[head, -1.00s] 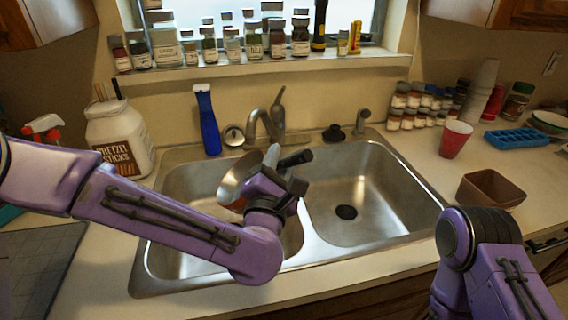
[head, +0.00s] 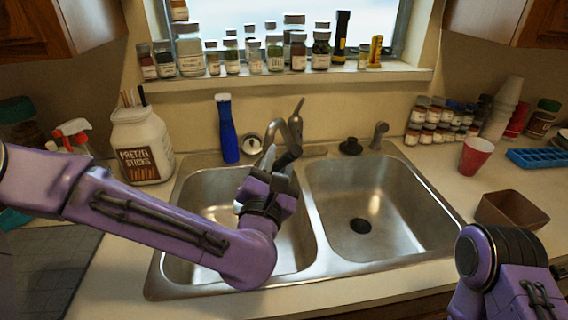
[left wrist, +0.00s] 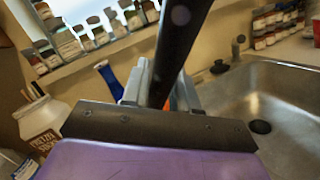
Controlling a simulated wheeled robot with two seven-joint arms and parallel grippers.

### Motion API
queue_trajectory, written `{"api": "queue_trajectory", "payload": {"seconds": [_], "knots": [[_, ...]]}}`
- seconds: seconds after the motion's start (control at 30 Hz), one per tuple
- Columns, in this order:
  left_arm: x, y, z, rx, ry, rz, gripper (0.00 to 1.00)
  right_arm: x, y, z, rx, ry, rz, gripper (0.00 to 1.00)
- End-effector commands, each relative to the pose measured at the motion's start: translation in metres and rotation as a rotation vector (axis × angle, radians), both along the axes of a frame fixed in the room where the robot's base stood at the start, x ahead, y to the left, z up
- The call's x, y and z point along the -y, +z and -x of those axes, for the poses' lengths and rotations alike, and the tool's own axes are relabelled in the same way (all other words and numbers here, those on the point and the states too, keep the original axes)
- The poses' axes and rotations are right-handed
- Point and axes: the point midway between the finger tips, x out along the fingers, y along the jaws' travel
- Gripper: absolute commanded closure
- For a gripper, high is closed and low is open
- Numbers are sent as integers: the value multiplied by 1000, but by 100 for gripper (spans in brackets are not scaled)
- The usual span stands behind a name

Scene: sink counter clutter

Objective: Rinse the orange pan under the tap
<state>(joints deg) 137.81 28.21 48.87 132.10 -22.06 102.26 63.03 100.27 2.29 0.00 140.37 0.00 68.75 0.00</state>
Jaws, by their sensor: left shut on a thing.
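My left gripper (head: 272,172) is over the left basin of the steel sink (head: 205,262), in front of the tap (head: 292,128). It is shut on the pan's black handle (left wrist: 180,40), which runs between the fingers in the left wrist view. The pan's body is almost wholly hidden behind my gripper and wrist; only a small orange patch (left wrist: 173,103) shows between the fingers. I cannot tell the pan's tilt, whether water runs, or the exact gap to the spout. My right arm shows at the lower right; its gripper is out of view.
A blue bottle (head: 227,130) and a pretzel jar (head: 140,145) stand behind and left of the sink. A brown bowl (head: 512,210) and a red cup (head: 476,156) are on the right counter. The right basin (head: 375,205) is empty.

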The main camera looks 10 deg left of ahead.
Motion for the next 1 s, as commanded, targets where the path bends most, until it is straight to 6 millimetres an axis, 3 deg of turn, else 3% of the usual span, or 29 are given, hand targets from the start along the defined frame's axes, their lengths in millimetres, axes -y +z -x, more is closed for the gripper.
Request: {"api": "queue_trajectory", "payload": {"seconds": [0.37, 1.0], "knots": [[-16, 10, 1, 12, 1, 97, 100, 0, 5, 0, 0, 0, 0, 58], [-46, 16, 4, 27, 0, 258, 100, 0, -10, 0, 0, 0, 0, 58]]}}
